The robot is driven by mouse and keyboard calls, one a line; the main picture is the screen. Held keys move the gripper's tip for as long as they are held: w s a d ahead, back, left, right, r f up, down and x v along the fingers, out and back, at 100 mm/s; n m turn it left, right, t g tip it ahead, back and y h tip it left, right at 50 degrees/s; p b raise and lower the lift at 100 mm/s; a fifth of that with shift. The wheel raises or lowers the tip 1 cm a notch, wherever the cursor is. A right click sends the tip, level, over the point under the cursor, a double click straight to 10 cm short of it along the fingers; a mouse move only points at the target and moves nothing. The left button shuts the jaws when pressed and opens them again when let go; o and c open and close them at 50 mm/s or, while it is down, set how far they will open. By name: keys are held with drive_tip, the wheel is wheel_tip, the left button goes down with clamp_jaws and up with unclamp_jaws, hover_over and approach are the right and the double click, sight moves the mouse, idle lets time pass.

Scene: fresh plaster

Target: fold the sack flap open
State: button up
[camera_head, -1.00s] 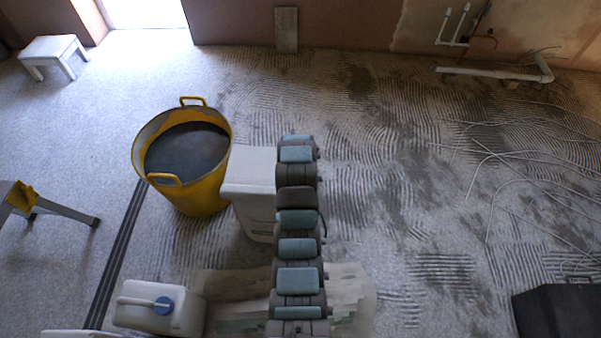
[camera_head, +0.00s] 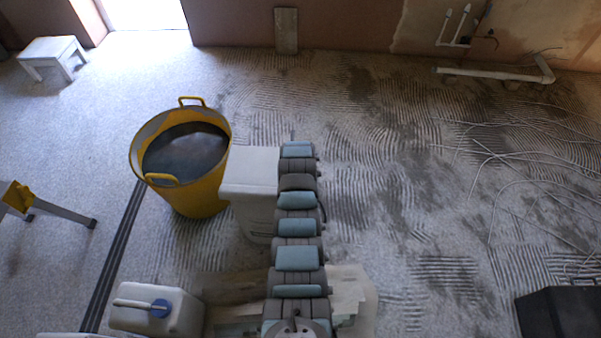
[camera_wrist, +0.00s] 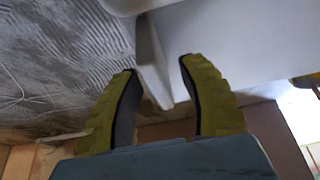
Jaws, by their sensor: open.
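The pale sack (camera_head: 250,176) stands upright on the floor beside the yellow tub in the head view, its right side partly hidden by my arm. In the wrist view a broad pale surface, which looks like the sack (camera_wrist: 225,40), fills the upper right. A thin pale flap (camera_wrist: 150,48) sticks out from it, towards the gap between my fingers. My gripper (camera_wrist: 158,66) is open, with one yellow-green finger on each side of the flap's end. I cannot tell whether either finger touches it. The gripper is hidden in the head view.
A yellow tub (camera_head: 205,195) with dark contents stands left of the sack. A white jerrycan (camera_head: 185,312) with a blue cap is at the front. Loose cables (camera_head: 500,158) lie on the ridged floor at right, near a black box (camera_head: 560,315). A white stool (camera_head: 50,48) is far left.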

drive_tip(key=shift+x, duration=0.8)
drive_tip(key=shift+c, duration=0.2)
drive_tip(key=shift+s, duration=0.1)
clamp_jaws()
